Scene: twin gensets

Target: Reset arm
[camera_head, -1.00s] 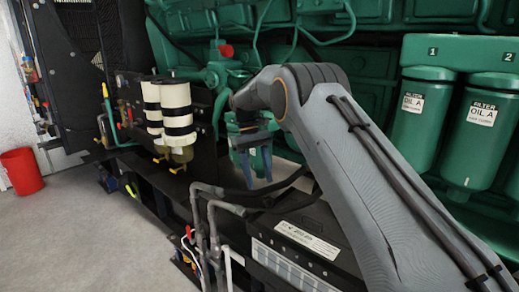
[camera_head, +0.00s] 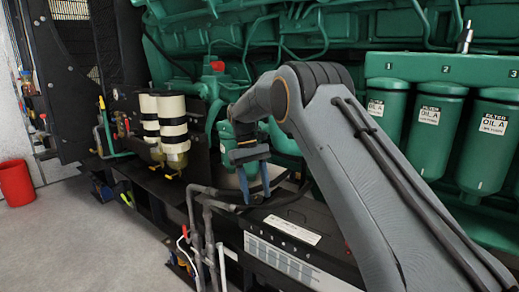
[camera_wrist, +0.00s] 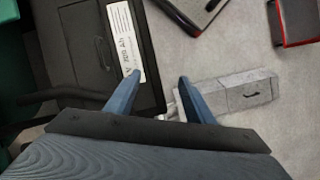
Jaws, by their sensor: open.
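My gripper (camera_head: 256,184) hangs from my bent grey arm, in front of the green engine and above the black battery box. Its two blue fingers point down, apart, with nothing between them. In the wrist view my gripper (camera_wrist: 160,88) also shows its blue fingers spread and empty. The black battery box (camera_wrist: 82,45) with a white label lies beyond the left finger there. A grey box-like unit (camera_wrist: 240,92) lies beyond the right finger, over the grey floor.
The green engine (camera_head: 330,52) fills the back. Green oil filters (camera_head: 436,128) stand at the right. Two cream filter cylinders (camera_head: 172,125) stand left of my gripper. Grey pipes (camera_head: 208,235) rise near the battery box (camera_head: 290,265). A red bin (camera_head: 16,182) stands on open floor at the left.

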